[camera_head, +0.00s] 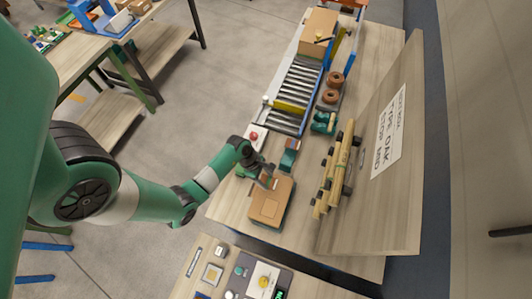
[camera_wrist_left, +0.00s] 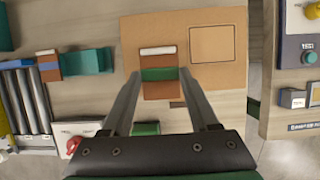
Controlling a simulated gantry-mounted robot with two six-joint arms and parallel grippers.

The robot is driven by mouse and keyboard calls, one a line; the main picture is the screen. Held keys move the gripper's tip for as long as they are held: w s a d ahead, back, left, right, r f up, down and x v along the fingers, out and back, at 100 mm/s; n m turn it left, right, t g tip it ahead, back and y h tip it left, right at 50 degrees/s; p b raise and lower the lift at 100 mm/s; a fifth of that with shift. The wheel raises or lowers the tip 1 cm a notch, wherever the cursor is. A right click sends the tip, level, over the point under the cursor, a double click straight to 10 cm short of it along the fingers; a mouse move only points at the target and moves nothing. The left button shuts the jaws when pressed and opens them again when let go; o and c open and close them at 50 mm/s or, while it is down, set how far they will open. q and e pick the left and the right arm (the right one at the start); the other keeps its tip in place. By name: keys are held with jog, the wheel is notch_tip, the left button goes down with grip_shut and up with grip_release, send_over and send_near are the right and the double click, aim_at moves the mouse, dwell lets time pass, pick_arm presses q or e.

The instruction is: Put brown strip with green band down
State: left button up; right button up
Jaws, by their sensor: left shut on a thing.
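My left gripper (camera_head: 267,178) is shut on the brown strip with green band. In the left wrist view the strip (camera_wrist_left: 158,89) lies between the fingertips (camera_wrist_left: 158,82), with a white end at the top and the green band across its middle. The gripper holds it over one end of a flat tan cardboard box (camera_head: 270,207), which also shows in the left wrist view (camera_wrist_left: 216,72). I cannot tell whether the strip touches the box. My right gripper is not in view.
A brown strip with a blue band (camera_wrist_left: 48,66) sits by a teal block (camera_wrist_left: 90,61). A red button on a white base (camera_head: 255,138), a roller conveyor (camera_head: 299,83) and a rack of wooden rods (camera_head: 334,175) stand nearby. A test panel (camera_head: 263,279) is at the front.

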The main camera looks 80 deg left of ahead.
aim_at(265, 180)
pick_arm(q)
jog(key=shift+w+a+f+b, duration=0.15)
jog(key=shift+f+b, duration=0.3)
jog(key=shift+f, duration=1.2)
jog(key=shift+f, duration=0.2)
jog(key=o, duration=1.3)
jog(key=shift+r, duration=0.1)
jog(key=shift+r, duration=0.15)
jog(key=p+v, duration=0.3)
jog(key=v, duration=0.9)
